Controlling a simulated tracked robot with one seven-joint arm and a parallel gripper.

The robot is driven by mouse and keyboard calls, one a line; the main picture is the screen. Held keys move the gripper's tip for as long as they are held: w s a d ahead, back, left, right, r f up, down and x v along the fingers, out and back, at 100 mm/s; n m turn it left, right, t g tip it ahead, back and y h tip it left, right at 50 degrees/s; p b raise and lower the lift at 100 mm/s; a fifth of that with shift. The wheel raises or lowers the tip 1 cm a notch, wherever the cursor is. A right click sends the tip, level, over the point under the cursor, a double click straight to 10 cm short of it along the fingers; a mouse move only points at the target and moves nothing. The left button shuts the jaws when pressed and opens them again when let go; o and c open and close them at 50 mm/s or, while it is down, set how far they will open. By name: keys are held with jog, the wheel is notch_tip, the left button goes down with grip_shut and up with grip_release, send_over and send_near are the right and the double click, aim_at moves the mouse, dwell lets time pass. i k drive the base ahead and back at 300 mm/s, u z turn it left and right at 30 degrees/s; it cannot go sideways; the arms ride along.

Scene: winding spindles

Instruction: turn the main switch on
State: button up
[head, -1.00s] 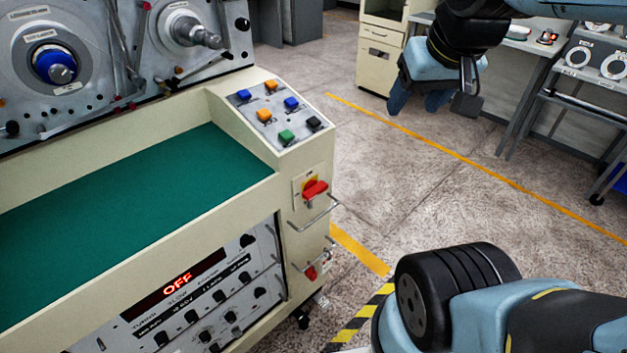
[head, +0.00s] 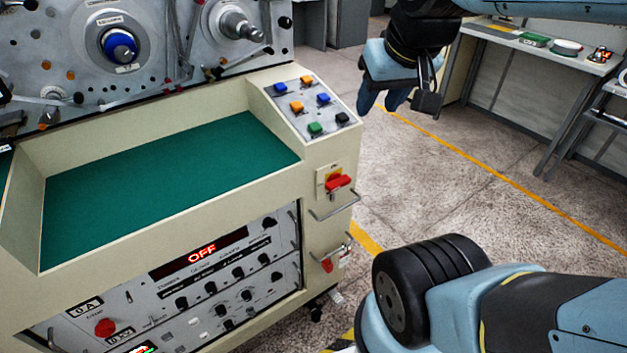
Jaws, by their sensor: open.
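The main switch (head: 338,182) is a red rotary handle on a yellow plate, on the end post of the cream winding machine (head: 240,200). Its handle lies roughly sideways, slightly tilted. The red display (head: 202,254) on the front panel reads OFF. My gripper (head: 384,104) hangs above and to the right of the switch in the picture, fingers pointing down. It is open, empty and apart from the switch and the machine. Its depth relative to the switch is hard to tell.
A metal bar handle (head: 335,207) sticks out just below the switch. A lower bar and a red part (head: 327,265) sit beneath it. A sloped button panel (head: 312,106) is above. Open floor lies right of the machine; a bench (head: 540,45) stands behind.

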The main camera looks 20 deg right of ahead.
aim_at(336, 182)
jog(key=u, duration=0.75)
jog(key=k, duration=2)
jog(key=z, duration=1.25)
jog(key=i, duration=1)
jog(key=u, duration=0.1)
